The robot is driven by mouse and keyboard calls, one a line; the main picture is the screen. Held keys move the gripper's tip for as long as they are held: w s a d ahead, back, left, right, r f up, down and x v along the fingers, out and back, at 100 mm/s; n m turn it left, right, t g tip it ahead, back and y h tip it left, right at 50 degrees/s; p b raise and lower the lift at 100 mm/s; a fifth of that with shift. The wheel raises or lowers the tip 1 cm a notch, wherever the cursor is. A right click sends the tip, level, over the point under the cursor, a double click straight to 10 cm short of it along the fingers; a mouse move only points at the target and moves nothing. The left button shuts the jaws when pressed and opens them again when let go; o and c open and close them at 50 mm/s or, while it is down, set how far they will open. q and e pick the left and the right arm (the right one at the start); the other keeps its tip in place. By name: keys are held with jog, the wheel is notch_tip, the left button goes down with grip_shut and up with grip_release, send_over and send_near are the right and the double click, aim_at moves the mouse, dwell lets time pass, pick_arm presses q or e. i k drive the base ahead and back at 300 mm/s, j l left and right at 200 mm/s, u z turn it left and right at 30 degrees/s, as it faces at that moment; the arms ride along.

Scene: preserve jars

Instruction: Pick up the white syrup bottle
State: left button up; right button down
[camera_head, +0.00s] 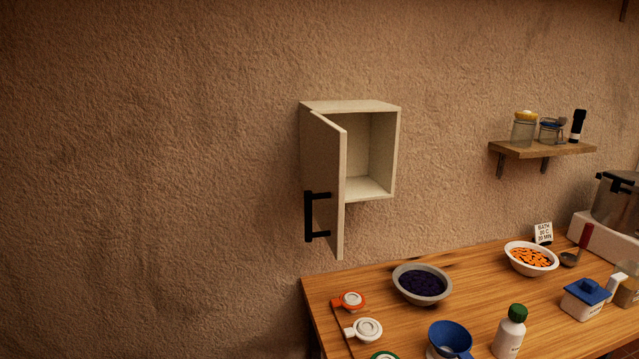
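The white syrup bottle (509,335) with a green cap stands upright on the wooden table, near the bottom edge of the head view. Its base is at the picture's lower edge, and a label on its front is too small to read. A blue bowl or funnel (450,338) is to its left, and a white box with a blue lid (583,299) is to its right. Neither of my grippers shows in the head view.
The wooden table (470,285) also holds a grey bowl of dark berries (422,284), a white bowl of orange pieces (531,259) and clamp lids (367,330). A wall cabinet (370,155) hangs with its door (328,185) open. A shelf (542,150) holds jars.

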aim_at(510, 334)
jog(key=i+l+z, duration=0.25)
jog(key=l, duration=0.15)
jog(key=l+z, duration=0.2)
jog(key=l, duration=0.2)
jog(key=i+l+z, duration=0.25)
jog(key=l, duration=0.1)
